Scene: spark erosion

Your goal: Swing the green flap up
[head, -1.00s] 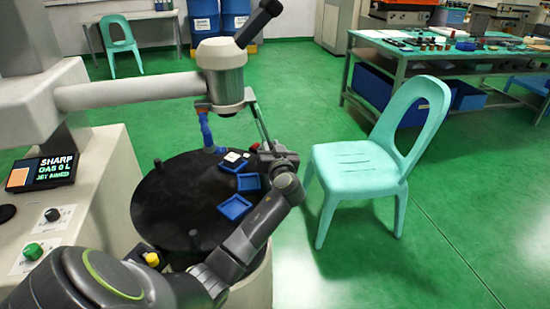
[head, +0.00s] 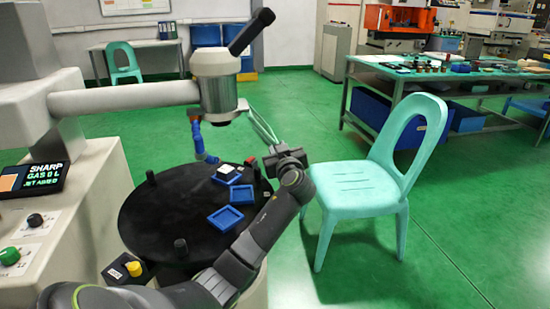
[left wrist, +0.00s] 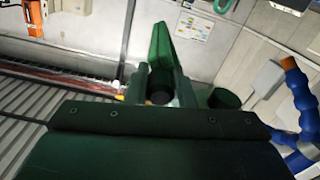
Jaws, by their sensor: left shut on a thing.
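The green flap (head: 263,124) hangs from the machine head (head: 218,90). In the head view it shows as a narrow, pale green slanted panel, tilted out to the right, its lower end at my left gripper (head: 278,158). My left gripper is shut on the flap's lower part. In the left wrist view, the flap (left wrist: 161,48) shows as a narrow green shape beyond the fingers, with a dark round piece (left wrist: 160,86) between them. The exact contact is hard to make out. My right gripper is not in view.
Below is a round black table (head: 155,215) with blue trays (head: 225,218) and dark posts. A blue hose (head: 198,138) hangs by the machine head. A turquoise chair (head: 360,185) stands close to the right of my left gripper. Green floor is free beyond.

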